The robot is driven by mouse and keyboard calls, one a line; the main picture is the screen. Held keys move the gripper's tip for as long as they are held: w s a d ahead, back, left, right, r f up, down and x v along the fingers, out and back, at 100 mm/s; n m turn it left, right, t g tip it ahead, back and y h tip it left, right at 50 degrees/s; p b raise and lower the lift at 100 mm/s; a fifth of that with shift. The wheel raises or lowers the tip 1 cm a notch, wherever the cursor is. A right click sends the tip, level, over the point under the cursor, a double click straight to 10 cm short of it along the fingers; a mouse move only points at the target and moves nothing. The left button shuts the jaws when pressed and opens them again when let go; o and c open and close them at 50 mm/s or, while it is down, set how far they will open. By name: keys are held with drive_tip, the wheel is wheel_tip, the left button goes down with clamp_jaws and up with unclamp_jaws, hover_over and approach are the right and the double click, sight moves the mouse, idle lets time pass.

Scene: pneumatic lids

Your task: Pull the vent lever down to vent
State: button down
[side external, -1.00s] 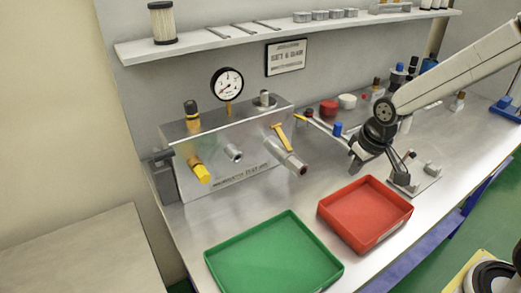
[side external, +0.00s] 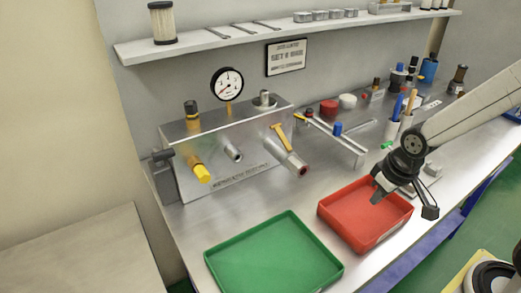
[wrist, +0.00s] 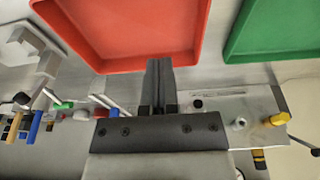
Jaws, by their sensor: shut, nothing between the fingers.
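The steel manifold box (side external: 235,165) stands at the back left of the bench. A yellow lever (side external: 281,137) sits on the pipe with a dark red end (side external: 298,168) at its right front; it points up and back from the pipe. A round gauge (side external: 227,84) stands on top of the box, its reading too small to tell. My gripper (side external: 377,197) is shut and empty above the red tray, to the right of the lever and apart from it. Its closed fingers show in the wrist view (wrist: 159,68). I cannot make out the lever in the wrist view.
The red tray (side external: 349,239) and green tray (side external: 273,287) lie in front of the manifold, both empty. A yellow-tipped fitting (side external: 201,173) and a metal stub (side external: 234,153) stick out of its front. A low rail (side external: 345,146) and several bottles stand behind my arm.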

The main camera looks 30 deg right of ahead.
drive_tip(key=shift+w, duration=0.1)
drive_tip(key=w+d+r+m+t, duration=0.1)
drive_tip(key=w+m+t, duration=0.3)
drive_tip(key=w+m, duration=0.6)
drive_tip(key=w+d+r+m+t, duration=0.1)
drive_tip(key=w+d+m+t, duration=0.3)
drive_tip(key=m, duration=2.2)
drive_tip(key=w+t, duration=0.1)
drive_tip(key=w, duration=0.5)
